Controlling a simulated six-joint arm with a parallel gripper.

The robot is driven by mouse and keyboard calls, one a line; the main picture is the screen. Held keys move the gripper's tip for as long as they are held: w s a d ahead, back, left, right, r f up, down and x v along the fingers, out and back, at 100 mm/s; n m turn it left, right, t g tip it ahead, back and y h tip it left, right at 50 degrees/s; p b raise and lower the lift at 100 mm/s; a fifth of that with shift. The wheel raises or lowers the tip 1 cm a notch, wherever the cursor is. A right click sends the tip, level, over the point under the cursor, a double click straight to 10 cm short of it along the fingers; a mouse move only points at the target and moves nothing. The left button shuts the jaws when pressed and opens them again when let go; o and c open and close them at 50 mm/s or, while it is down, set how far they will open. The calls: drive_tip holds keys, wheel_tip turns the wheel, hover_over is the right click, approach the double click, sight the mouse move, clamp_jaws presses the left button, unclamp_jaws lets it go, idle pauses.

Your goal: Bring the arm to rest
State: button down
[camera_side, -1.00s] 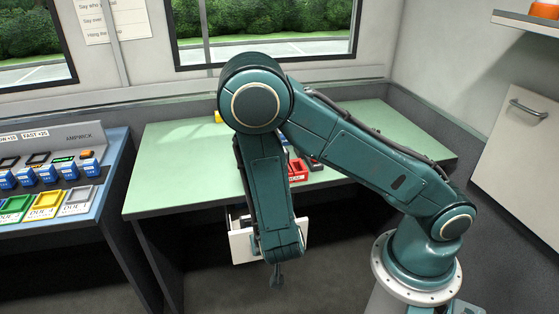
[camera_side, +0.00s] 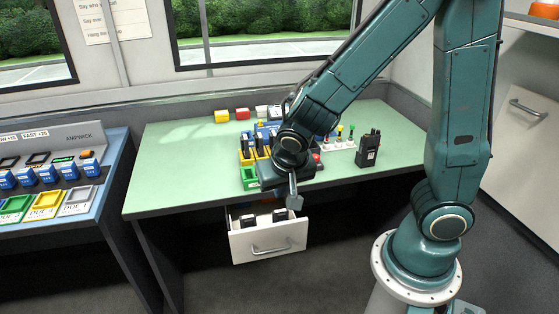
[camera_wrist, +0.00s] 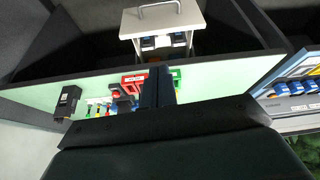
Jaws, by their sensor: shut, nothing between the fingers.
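My gripper (camera_side: 294,200) hangs near the front edge of the green desk (camera_side: 180,182), above and just right of the open drawer. It is shut and holds nothing. In the wrist view its dark fingers (camera_wrist: 158,88) are together in the middle, in front of the desk. My arm is raised from its base at the right and reaches down to the left over the desk. The wrist hides part of the items behind it.
An open drawer (camera_side: 268,246) with dark items inside sticks out below the desk. A console (camera_side: 50,185) is at left. The desk's left part is clear.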

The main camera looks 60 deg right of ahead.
drive_tip(key=s+r+n+t+y, duration=0.2)
drive_tip(key=s+r+n, duration=0.5)
drive_tip(key=s+r, duration=0.5)
wheel_tip(320, 180, up, 4)
drive_tip(key=shift+s+d+n+y, duration=0.3)
drive_tip(key=shift+d+n+y, duration=0.15)
drive_tip(key=shift+y, duration=0.15)
